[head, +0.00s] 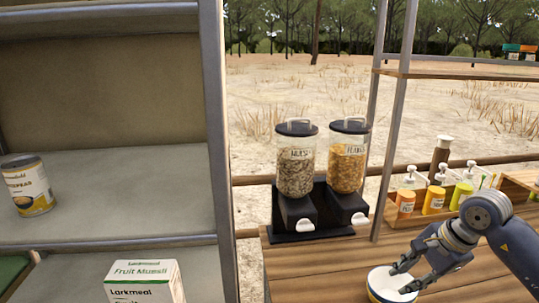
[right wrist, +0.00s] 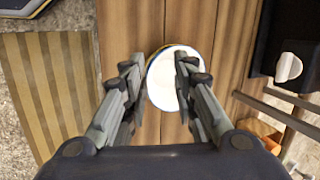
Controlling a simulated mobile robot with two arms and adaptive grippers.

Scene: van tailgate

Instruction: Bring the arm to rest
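My right gripper (head: 402,275) reaches in from the right in the head view, low over the wooden counter. In the right wrist view its two fingers (right wrist: 156,64) are spread apart with nothing between the tips. A round white-topped container (head: 385,284) with a blue and yellow side stands on the counter beneath the fingers. In the right wrist view the container (right wrist: 166,88) lies beyond the fingertips, and the right finger covers part of it. I cannot tell whether a finger touches it. My left gripper is not in view.
Two cereal dispensers (head: 296,165) stand at the back of the counter (head: 340,270). A wooden rack (head: 425,208) of bottles is behind my right gripper. Metal shelf posts (head: 388,150) rise nearby. On the left shelves are a can (head: 30,187) and a Fruit Muesli box (head: 143,285).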

